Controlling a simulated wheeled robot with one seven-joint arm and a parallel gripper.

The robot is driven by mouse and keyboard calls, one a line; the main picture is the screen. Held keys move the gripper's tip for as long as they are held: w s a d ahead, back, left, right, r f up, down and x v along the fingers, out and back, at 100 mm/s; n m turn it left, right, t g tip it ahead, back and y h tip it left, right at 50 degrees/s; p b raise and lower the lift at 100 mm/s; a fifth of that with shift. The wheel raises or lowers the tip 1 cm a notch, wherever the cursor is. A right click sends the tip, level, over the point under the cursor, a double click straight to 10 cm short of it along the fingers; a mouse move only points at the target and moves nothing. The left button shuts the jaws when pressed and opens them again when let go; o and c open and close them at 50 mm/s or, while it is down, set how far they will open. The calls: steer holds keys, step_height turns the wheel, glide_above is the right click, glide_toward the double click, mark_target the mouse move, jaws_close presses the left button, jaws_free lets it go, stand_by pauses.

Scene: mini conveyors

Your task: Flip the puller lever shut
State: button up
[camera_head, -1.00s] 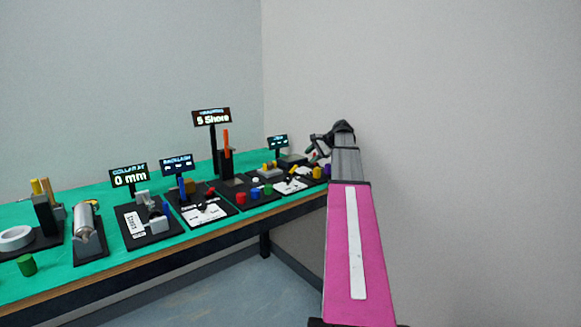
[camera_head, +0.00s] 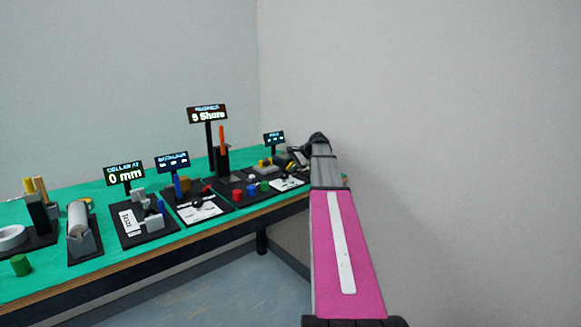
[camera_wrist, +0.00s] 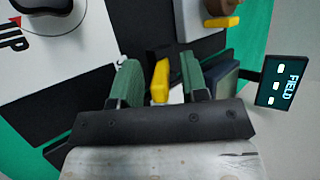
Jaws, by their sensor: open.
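A yellow-tipped lever (camera_wrist: 160,82) with a black part shows in the wrist view. It may be the puller lever, but I cannot tell for sure. My gripper (camera_wrist: 159,62) is open, with one green finger on each side of this lever. I cannot tell whether either finger touches it. The lower end of the lever is hidden by the gripper body. In the head view my arm reaches to the far right end of the table, beside the station with a small display (camera_head: 273,138), and the gripper is mostly hidden there.
A grey block with a yellow tab (camera_wrist: 222,21) and a white panel with a black knob (camera_wrist: 42,5) are near. Several stations line the green table (camera_head: 92,190) to the left.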

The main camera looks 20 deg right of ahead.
jaws_close()
steer(key=shift+s+f+t, duration=0.15)
steer(key=shift+s+t, duration=0.05)
steer(key=shift+t, duration=0.1)
steer(key=shift+d+f+t+y, duration=0.1)
steer(key=shift+t+y, duration=0.2)
steer(key=shift+t, duration=0.1)
jaws_free()
